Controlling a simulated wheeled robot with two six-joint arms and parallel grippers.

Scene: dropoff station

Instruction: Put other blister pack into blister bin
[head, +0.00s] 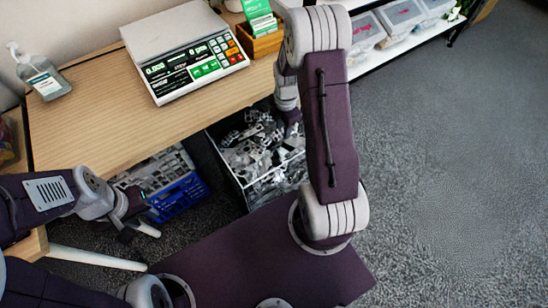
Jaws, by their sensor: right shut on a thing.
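A dark bin (224,168) stands on the floor under the table edge, full of a jumble of silvery-white pieces that look like blister packs (262,150). My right arm arches over it, and my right gripper (292,118) points down at the bin's far right part. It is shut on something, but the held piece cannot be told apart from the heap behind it. The arm hides the bin's right side. My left gripper (138,231) is empty and open, low at the left, in front of the blue crate.
The blue crate (182,203) with greyish-white items stands left of the dark bin. A scale (184,55), a sanitizer bottle (44,78) and a wooden box (262,44) with green cartons are on the table (100,128). Shelves with clear bins (366,32) stand at the back; floor on the right is clear.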

